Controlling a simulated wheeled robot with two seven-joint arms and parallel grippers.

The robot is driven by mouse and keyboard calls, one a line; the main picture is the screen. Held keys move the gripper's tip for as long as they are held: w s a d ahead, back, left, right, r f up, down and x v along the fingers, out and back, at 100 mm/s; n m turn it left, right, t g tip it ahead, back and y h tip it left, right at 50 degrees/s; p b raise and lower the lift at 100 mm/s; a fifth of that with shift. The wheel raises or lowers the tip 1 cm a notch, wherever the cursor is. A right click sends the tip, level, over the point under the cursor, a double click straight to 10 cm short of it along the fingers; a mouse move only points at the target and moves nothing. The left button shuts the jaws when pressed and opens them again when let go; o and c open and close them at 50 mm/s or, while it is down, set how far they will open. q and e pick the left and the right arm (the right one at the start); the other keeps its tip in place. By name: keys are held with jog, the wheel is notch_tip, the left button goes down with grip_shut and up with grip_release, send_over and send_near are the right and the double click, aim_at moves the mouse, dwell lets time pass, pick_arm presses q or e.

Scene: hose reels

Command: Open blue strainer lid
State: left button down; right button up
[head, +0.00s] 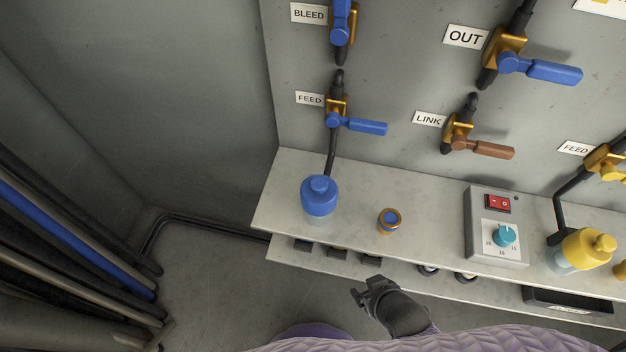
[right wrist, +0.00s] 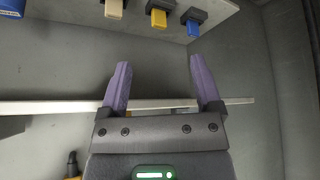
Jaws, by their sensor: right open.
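The blue strainer (head: 319,210) stands upright on the left end of the grey shelf, with its blue lid (head: 319,186) on top of a partly clear bowl. The lid sits on the strainer. My right gripper (head: 364,290) is in front of and below the shelf edge, to the right of the strainer and apart from it. In the right wrist view the right gripper (right wrist: 161,82) shows two purple fingers spread apart with nothing between them. My left gripper is not in view.
A brass-and-blue ring fitting (head: 389,221) stands right of the strainer. A control box (head: 483,240) and a yellow strainer (head: 583,250) are farther right. Valves with blue handles (head: 366,127) are on the wall above. Hoses (head: 80,240) run along the left.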

jog(key=w+a+r+n+t+y+b, duration=0.15)
jog(key=w+a+r+t+y, duration=0.25)
jog(key=w+r+t, duration=0.5)
jog(key=t+y, duration=0.1)
jog(key=y, duration=0.2)
send_near(324, 191)
jog(key=x, duration=0.4)
jog(key=shift+n, duration=0.45)
jog(key=b+x, duration=0.2)
jog(key=x, duration=0.6)
jog(key=shift+w+a, duration=0.15)
jog(key=shift+w, duration=0.1)
jog(key=shift+w+a+r+b, duration=0.1)
jog(key=shift+w+a+b, duration=0.1)
jog(key=shift+w+b, duration=0.2)
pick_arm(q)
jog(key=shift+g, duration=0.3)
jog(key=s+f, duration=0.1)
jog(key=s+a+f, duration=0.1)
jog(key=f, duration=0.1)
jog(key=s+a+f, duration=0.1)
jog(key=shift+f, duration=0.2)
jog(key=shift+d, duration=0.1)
pick_arm(e)
jog(key=shift+c, duration=0.3)
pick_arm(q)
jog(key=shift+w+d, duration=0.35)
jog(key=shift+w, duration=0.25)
pick_arm(e)
grip_shut()
